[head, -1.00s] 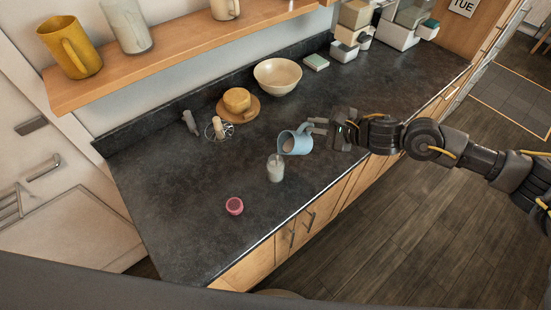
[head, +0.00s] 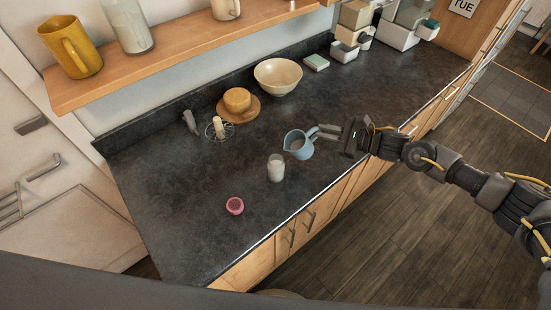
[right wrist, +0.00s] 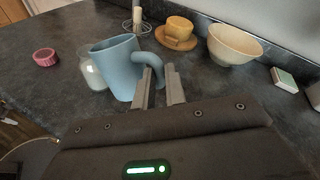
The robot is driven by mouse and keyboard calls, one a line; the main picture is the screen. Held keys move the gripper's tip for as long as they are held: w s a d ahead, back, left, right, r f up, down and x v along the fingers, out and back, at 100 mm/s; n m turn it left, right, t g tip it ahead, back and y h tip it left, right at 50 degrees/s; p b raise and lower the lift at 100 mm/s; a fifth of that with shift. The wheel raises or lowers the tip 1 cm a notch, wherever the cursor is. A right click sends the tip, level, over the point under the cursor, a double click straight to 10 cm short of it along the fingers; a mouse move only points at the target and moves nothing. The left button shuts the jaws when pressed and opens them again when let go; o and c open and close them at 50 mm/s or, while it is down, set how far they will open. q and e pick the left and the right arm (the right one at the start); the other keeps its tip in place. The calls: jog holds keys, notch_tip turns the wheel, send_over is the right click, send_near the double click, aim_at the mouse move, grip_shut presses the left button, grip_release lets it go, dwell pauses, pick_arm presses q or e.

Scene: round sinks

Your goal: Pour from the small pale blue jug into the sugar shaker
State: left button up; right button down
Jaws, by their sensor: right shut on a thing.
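The small pale blue jug (head: 300,149) is held by its handle in my right gripper (head: 322,131), to the right of and beyond the sugar shaker. It looks near upright; I cannot tell whether it touches the counter. In the right wrist view the jug (right wrist: 115,68) fills the left middle, with the fingers (right wrist: 160,88) shut on its handle. The sugar shaker (head: 276,170) is a small clear glass with pale contents, standing upright. In the right wrist view the shaker (right wrist: 92,76) is partly hidden behind the jug. My left gripper is not in view.
A pink round lid or cup (head: 235,205) lies left of the shaker. A whisk (head: 217,128), cheese on a wooden board (head: 254,110) and a cream bowl (head: 278,76) stand toward the wall. The dark counter (head: 175,200) is clear at front left.

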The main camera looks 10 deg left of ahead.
jog(key=shift+w+d+f+m+y, duration=0.5)
jog(key=shift+d+f+m, duration=0.15)
jog(key=shift+f, duration=0.35)
jog(key=shift+w+d+f+m+y, duration=0.4)
jog(key=shift+d+f+m+y, duration=0.25)
jog(key=shift+f, duration=0.4)
jog(key=shift+w+d+f+m+y, duration=0.35)
jog(key=shift+w+d+f+m, duration=0.15)
jog(key=shift+f+m, duration=0.4)
jog(key=shift+f, duration=0.1)
jog(key=shift+s+f, duration=0.1)
